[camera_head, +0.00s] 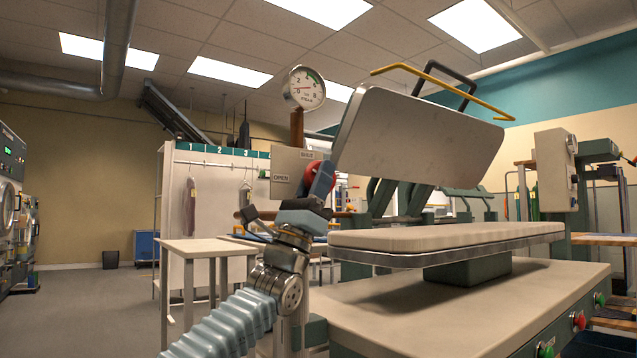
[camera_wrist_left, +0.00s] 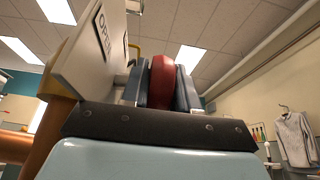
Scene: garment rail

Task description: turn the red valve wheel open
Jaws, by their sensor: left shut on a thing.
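The red valve wheel (camera_head: 311,176) shows partly behind my left gripper (camera_head: 322,182) in the head view. In the left wrist view the wheel's red rim (camera_wrist_left: 161,80) sits between the two fingers of my left gripper (camera_wrist_left: 161,85), which is shut on it. The fingers hide the rest of the wheel. A sign plate reading OPEN (camera_head: 285,178) is beside the wheel and also shows in the left wrist view (camera_wrist_left: 95,50). A round gauge (camera_head: 304,88) stands above on a copper pipe. My right gripper is in neither view.
A garment press with a raised metal upper plate (camera_head: 415,135) and a padded lower board (camera_head: 445,240) stands close on the right. A small table (camera_head: 205,248) is at left. A numbered garment rail (camera_head: 215,156) is behind. Open floor (camera_head: 90,310) lies at lower left.

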